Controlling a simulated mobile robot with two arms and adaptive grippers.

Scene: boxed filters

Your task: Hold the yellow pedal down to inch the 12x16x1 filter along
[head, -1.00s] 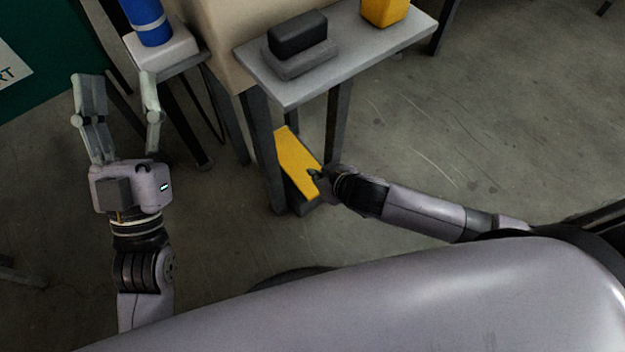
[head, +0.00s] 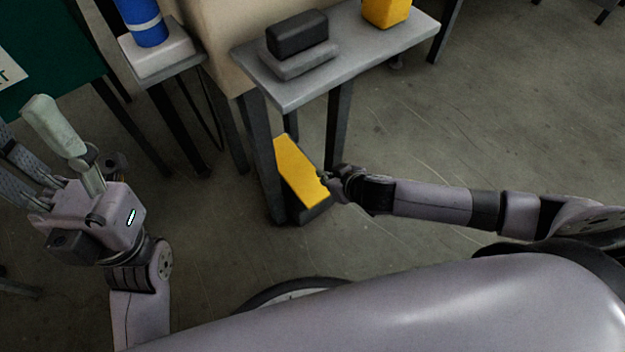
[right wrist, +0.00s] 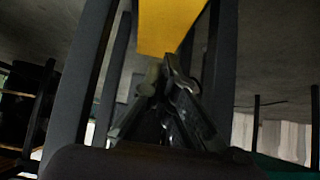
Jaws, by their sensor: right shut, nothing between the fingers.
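The yellow pedal (head: 297,172) is a sloped plate on a dark base, low beneath the small grey table. It also shows at the top of the right wrist view (right wrist: 168,22). My right gripper (head: 328,178) is shut and empty, its fingertips at the pedal's lower right edge. In the right wrist view its fingers (right wrist: 163,68) are just below the pedal; I cannot tell whether they touch it. My left gripper (head: 38,130) is open and empty at the left, well away from the pedal. I see no 12x16x1 filter.
The grey table (head: 350,58) bears a dark block (head: 297,33) on a grey base and a yellow container (head: 386,12). Its dark legs flank the pedal. A blue cylinder (head: 143,22) stands on a white block at the left.

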